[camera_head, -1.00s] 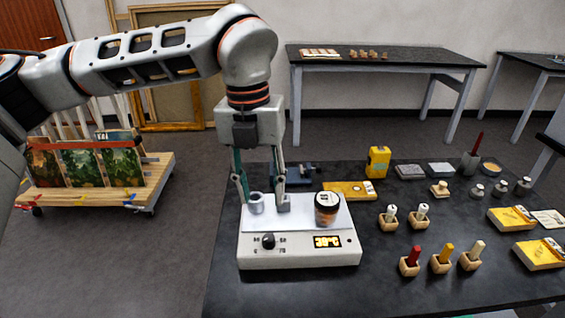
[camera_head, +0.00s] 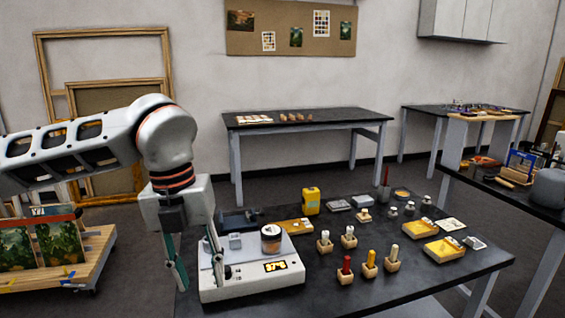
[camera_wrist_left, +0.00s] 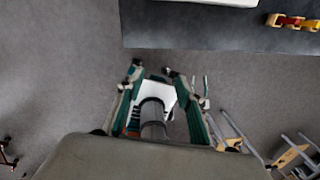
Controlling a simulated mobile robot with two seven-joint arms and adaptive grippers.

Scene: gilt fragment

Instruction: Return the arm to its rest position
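My left gripper (camera_head: 201,284) hangs pointing down at the left end of the dark worktable, beside and partly in front of the white hot plate (camera_head: 245,288). Its two fingers are apart with nothing between the tips. In the left wrist view the open gripper (camera_wrist_left: 153,70) is over grey floor, with the table edge ahead of it. My right gripper is in no view.
The worktable (camera_head: 310,296) holds a yellow can (camera_head: 311,200), bottles in wooden blocks and yellow trays (camera_head: 445,248). A wooden cart (camera_head: 85,262) with paintings stands at the left. Another table (camera_head: 300,121) stands behind. Floor is clear between cart and worktable.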

